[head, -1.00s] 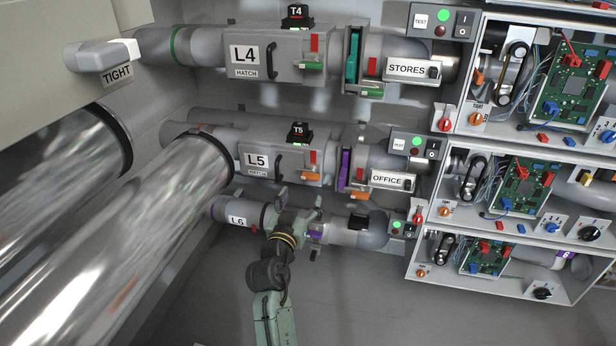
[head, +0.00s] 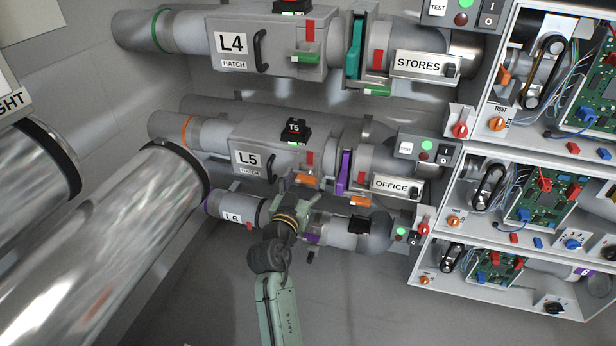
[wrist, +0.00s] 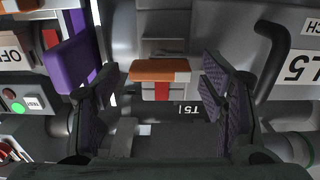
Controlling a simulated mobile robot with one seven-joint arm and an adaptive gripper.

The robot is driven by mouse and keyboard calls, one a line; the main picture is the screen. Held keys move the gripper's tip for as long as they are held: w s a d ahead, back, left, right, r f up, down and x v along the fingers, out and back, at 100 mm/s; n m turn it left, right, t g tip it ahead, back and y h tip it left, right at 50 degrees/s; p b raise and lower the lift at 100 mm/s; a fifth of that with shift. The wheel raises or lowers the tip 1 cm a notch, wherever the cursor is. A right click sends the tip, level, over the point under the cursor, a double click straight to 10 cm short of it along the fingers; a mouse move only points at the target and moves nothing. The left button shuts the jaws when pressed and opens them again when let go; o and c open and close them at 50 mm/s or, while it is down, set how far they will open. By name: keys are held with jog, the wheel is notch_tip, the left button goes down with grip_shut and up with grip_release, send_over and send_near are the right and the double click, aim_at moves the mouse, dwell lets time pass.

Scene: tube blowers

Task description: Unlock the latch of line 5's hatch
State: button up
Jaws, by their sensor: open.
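The line 5 hatch (head: 268,140) is a grey box with an L5 label (head: 247,158) and a dark handle. Its orange latch (head: 306,179) sticks out at the lower right, below a red strip (head: 310,158). In the wrist view, which is turned over, the orange latch (wrist: 160,70) lies in line with the gap between my fingers, with the red strip (wrist: 162,91) beside it. My gripper (wrist: 158,97) is open and empty, one finger to each side of the latch, with no contact visible. In the head view my gripper (head: 295,189) is just below the latch, its fingers partly hidden.
A purple gate plate (head: 344,172) stands close to the right of the latch. The L6 pipe (head: 340,232) runs below, behind my arm. The L4 hatch (head: 270,42) is above. The hatch's dark handle (wrist: 270,60) is near my right-hand finger in the wrist view.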

jog(key=shift+c, duration=0.4)
jog(key=c, duration=1.1)
